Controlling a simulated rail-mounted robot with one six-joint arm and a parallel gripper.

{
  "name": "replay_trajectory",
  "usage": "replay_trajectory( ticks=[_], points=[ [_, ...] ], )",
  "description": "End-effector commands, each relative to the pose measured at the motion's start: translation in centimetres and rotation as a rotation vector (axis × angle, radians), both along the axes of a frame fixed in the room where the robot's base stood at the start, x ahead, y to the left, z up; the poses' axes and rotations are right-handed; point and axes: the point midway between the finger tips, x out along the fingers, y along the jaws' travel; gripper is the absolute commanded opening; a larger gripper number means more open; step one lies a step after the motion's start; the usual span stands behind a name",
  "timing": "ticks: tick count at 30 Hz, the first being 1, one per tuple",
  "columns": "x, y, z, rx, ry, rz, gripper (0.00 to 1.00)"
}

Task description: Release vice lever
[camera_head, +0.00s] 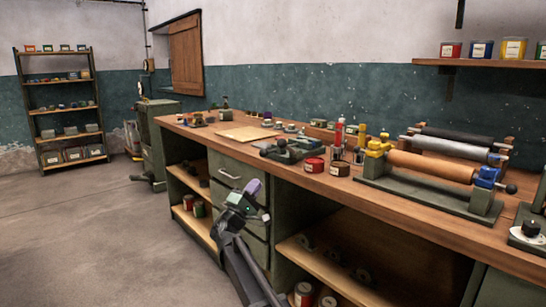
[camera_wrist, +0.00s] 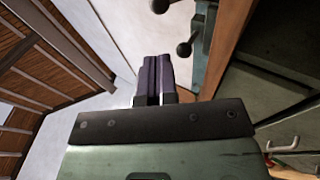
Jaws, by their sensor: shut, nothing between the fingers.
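My gripper (camera_head: 251,187) is in front of the bench drawers in the head view, its purple fingers pointing up. In the wrist view the fingers of my gripper (camera_wrist: 152,62) stand side by side, shut and empty. Beyond the fingertips, a dark ball-ended bar (camera_wrist: 184,50) sticks out beside a green metal body (camera_wrist: 202,38); this appears to be the vice lever. A second dark ball (camera_wrist: 160,5) is at the top edge. The fingers are apart from both.
A shelf rack (camera_head: 64,108) stands at the back left. The floor (camera_head: 100,235) left of the bench is clear.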

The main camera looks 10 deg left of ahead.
Motion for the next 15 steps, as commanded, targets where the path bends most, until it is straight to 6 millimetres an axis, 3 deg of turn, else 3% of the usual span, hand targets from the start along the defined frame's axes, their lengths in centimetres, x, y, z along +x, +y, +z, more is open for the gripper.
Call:
replay_trajectory(
  ticks=[5, 15],
  points=[
    [1.1, -0.6, 1.2, 0.001, 0.000, -0.002, 0.00],
    [6.1, -3.6, 5.7, 0.002, 0.000, -0.003, 0.00]
  ],
)
